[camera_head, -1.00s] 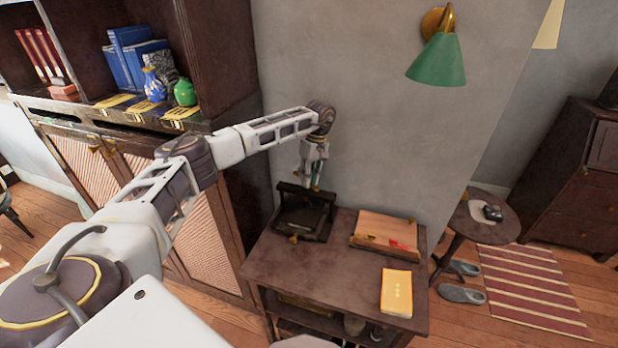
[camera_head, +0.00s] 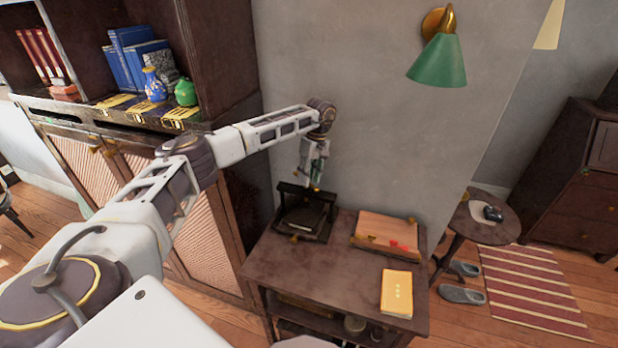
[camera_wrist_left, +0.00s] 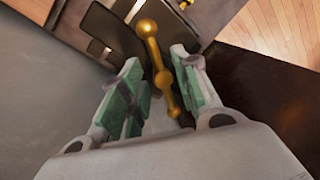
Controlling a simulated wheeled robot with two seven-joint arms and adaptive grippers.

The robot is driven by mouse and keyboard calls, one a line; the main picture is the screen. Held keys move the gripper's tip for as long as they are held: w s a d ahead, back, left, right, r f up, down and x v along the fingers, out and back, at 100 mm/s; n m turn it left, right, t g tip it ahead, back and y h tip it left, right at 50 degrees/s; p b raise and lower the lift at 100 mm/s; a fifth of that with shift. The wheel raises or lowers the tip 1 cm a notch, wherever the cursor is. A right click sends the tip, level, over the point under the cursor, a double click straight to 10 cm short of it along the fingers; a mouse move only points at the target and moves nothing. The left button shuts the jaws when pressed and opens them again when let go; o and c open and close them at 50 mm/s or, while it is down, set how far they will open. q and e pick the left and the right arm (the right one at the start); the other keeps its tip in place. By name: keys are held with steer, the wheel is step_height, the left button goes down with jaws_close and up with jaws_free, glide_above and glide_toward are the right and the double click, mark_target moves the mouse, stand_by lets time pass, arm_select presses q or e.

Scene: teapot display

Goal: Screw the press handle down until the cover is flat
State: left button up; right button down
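The black book press (camera_head: 304,214) stands at the back left of the dark side table (camera_head: 330,275), with a dark book or cover (camera_head: 303,217) seen inside its frame. My left gripper (camera_head: 316,180) points down over the top of the press. In the left wrist view the brass press handle (camera_wrist_left: 160,76), a bar with round knobs, runs between the two green-padded fingers of the gripper (camera_wrist_left: 155,90). The fingers stand apart, with gaps seen beside the handle. Whether the cover lies flat is too small to tell. My right gripper is not in view.
A wooden box (camera_head: 386,234) with a red mark lies right of the press, and a yellow book (camera_head: 397,292) lies near the table's front right. A cabinet (camera_head: 220,60) stands close on the left. The grey wall is right behind the press.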

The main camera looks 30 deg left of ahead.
arm_select(q)
step_height(320, 180, up, 11)
steer(key=w, duration=0.2)
steer(key=shift+d, duration=0.35)
stand_by(0.7)
